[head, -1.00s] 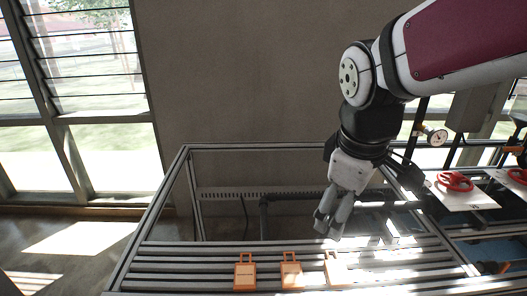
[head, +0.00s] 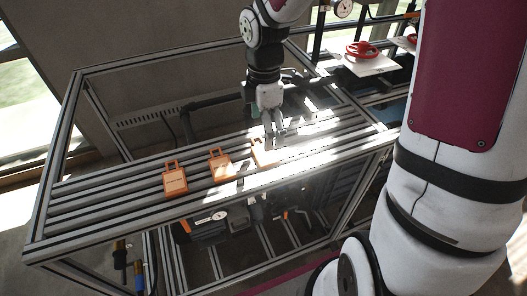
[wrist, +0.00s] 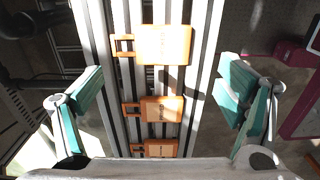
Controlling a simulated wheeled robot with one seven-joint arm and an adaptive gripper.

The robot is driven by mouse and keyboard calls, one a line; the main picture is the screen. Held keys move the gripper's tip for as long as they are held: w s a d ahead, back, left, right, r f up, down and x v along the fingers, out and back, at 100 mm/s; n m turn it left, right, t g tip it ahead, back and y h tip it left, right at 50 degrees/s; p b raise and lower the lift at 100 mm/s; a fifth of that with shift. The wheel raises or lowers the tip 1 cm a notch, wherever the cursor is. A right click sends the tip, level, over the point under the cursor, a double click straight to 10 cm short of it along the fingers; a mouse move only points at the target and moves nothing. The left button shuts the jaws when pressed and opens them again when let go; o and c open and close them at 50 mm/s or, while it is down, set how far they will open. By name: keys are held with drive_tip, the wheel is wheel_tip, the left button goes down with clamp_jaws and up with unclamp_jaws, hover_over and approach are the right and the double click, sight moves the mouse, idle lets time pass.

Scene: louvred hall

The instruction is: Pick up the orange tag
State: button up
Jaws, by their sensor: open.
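Three orange tags, each a flat block with a loop handle, lie in a row on the slatted bench (head: 100,190). In the head view they are the left tag (head: 175,180), the middle tag (head: 220,166) and the right tag (head: 260,153), which is partly washed out by sunlight. My gripper (head: 272,138) is open and empty, pointing down just above and beside the right tag. In the wrist view, the teal finger pads of my gripper (wrist: 160,92) stand apart on either side of the row. A large tag (wrist: 163,45), a middle tag (wrist: 162,109) and a partly hidden lower tag (wrist: 160,149) show there.
The bench has a raised metal frame around its back and sides. Dark equipment (head: 205,225) sits beneath the slats. A red handwheel on a white plate (head: 362,50) and a gauge (head: 343,8) stand at the back right. The left part of the bench top is clear.

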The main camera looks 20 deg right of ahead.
sight(264, 154)
drive_tip(key=shift+s+a+f+b, duration=0.1)
drive_tip(key=shift+f+b, duration=0.15)
drive_tip(key=shift+f, duration=1.7)
drive_tip(key=shift+s+a+f+b, duration=0.1)
drive_tip(key=shift+f+b, duration=0.1)
drive_tip(key=shift+f, duration=1.75)
drive_tip(key=c, duration=1)
